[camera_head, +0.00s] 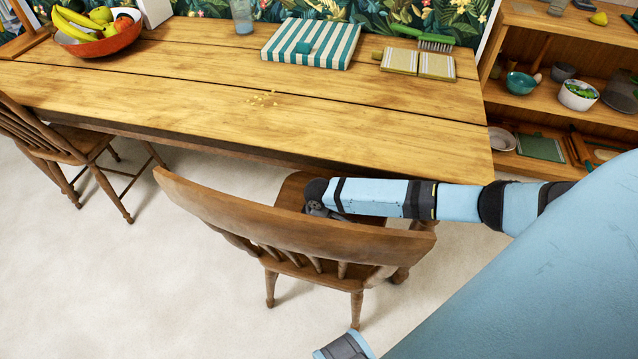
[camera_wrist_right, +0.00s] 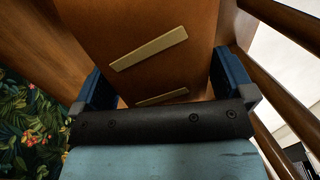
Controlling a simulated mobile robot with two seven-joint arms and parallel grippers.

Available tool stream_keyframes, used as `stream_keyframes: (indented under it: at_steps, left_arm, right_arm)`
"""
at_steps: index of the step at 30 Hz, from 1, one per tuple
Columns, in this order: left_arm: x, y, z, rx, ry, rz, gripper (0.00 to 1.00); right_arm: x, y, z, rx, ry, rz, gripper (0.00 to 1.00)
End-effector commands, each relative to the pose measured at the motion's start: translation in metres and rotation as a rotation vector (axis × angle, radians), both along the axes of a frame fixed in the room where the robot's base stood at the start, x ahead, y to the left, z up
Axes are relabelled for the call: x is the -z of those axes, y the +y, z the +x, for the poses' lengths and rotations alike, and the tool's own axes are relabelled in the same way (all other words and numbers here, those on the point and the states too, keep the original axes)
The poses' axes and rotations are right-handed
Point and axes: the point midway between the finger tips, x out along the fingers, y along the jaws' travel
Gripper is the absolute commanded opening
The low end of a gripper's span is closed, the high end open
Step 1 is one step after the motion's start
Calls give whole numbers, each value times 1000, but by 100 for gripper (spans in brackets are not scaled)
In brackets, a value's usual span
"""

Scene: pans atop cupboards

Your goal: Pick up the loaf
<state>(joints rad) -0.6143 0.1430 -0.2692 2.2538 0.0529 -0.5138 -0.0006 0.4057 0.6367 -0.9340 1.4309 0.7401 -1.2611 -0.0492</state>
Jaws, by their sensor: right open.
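In the right wrist view, a smooth brown block with two tan bars across it (camera_wrist_right: 190,20) looks like the loaf. It lies between the two blue fingers of my right gripper (camera_wrist_right: 160,70), which is open; whether a finger touches it I cannot tell. In the head view my right gripper (camera_head: 318,203) is low over the chair seat, between the chair back and the table, its fingers hidden by the chair back. The loaf cannot be made out in the head view. My left gripper is not in view.
The wooden chair (camera_head: 300,228) has its back in front of my right gripper. The wooden table (camera_head: 190,85) stands beyond, with crumbs (camera_head: 262,98), a fruit bowl (camera_head: 98,44), a striped box (camera_head: 312,44) and a green brush (camera_head: 425,40). Shelves (camera_head: 545,78) stand at right.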

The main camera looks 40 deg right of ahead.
Motion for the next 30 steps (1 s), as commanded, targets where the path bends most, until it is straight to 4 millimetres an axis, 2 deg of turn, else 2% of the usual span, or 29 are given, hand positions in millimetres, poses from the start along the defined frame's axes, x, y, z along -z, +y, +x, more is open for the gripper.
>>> stream_keyframes:
  at_steps: [1,3,10,15,16,24,30]
  left_arm:
    - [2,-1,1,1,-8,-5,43]
    - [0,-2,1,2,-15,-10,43]
    - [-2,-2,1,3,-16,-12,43]
    - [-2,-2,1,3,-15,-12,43]
    - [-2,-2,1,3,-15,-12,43]
    - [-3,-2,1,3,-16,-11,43]
    - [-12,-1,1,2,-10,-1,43]
  right_arm:
    - [11,0,0,1,0,0,100]
    - [16,0,0,1,-1,0,100]
    - [16,0,0,0,-1,0,98]
    - [16,0,0,0,-1,0,59]
    - [16,0,1,0,-2,0,54]
    - [14,0,0,0,-1,0,54]
    - [4,-1,-1,2,-1,1,54]
